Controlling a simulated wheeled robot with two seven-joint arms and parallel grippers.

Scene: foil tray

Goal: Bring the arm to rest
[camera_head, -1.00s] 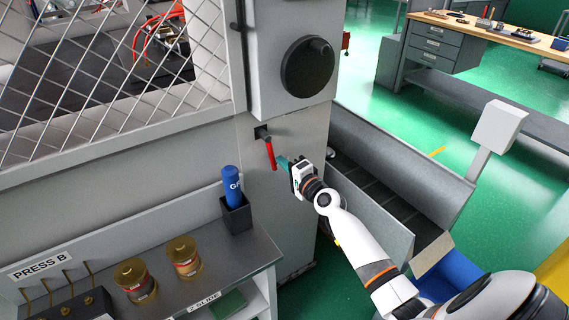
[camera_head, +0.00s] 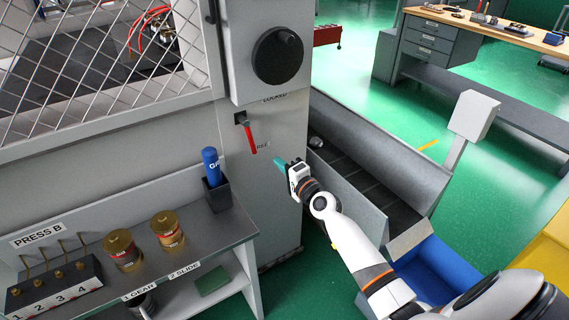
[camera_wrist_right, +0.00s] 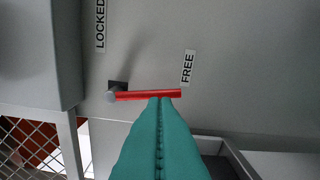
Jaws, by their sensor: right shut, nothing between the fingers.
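My right gripper (camera_head: 279,163) has teal fingers that are shut with nothing between them. In the head view it is just right of and below the red lever (camera_head: 250,138) on the grey press side, with a visible gap between them. The lever hangs down from a dark pivot toward the FREE label. The wrist view shows the red lever (camera_wrist_right: 147,94) beyond the teal fingertips (camera_wrist_right: 160,102); the LOCKED label (camera_wrist_right: 100,25) and FREE label (camera_wrist_right: 187,67) are readable there. My left gripper is not in view.
A grey chute (camera_head: 385,150) runs right of the press, close to my right arm. A blue bin (camera_head: 440,275) is below it. A shelf (camera_head: 215,235) at lower left holds two brass tins and a blue bottle in a dark holder (camera_head: 217,195). Green floor is open beyond.

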